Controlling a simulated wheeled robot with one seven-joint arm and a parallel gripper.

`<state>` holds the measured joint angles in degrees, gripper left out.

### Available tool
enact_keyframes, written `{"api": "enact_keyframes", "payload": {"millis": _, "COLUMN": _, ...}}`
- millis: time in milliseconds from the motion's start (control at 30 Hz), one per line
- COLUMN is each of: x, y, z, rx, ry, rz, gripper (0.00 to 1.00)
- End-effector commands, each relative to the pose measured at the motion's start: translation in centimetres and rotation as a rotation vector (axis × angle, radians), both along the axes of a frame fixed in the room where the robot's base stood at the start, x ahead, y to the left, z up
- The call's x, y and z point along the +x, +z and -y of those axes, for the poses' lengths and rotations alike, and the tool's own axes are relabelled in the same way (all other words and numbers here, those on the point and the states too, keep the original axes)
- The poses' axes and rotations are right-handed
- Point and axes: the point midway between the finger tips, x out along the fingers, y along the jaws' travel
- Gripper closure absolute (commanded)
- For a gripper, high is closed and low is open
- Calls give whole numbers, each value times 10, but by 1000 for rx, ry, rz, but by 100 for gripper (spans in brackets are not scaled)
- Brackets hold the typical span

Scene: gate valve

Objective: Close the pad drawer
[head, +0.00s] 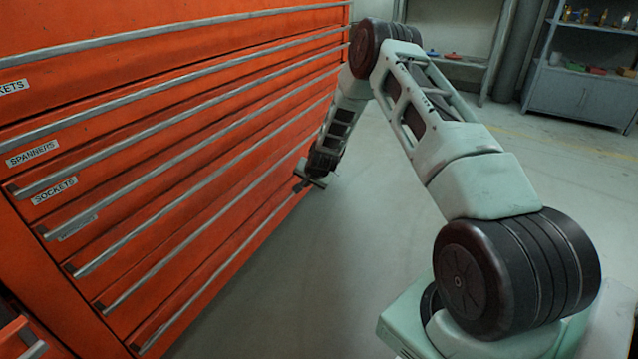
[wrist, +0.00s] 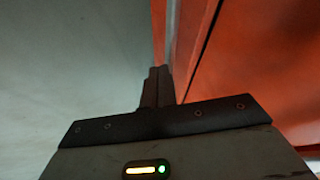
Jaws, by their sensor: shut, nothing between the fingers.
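The orange-red tool cabinet (head: 150,130) fills the left of the head view, with several stacked drawers and long grey bar handles. I see no label reading pad, so I cannot tell which drawer is the pad drawer. No drawer shows clearly pulled out. My gripper (head: 303,183) is low by the far end of the cabinet's lower drawer fronts. In the wrist view my gripper (wrist: 158,72) has its dark fingers together and empty. The red drawer front (wrist: 250,65) lies just right of the fingertips, with a dark seam in it; contact cannot be told.
Labels reading spanners (head: 33,153) and sockets (head: 55,191) are on upper drawers. The grey floor (head: 300,290) right of the cabinet is clear. A grey cabinet (head: 575,95) and shelves stand far back at the right.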

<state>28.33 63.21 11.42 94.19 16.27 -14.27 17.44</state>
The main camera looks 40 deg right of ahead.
Motion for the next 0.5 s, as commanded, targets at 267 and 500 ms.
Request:
{"api": "enact_keyframes", "payload": {"millis": 267, "x": 11, "y": 0, "z": -4, "rx": 0, "ry": -1, "rz": 2, "gripper": 100}}
{"api": "enact_keyframes", "payload": {"millis": 500, "x": 14, "y": 1, "z": -6, "rx": 0, "ry": 1, "rz": 6, "gripper": 100}}
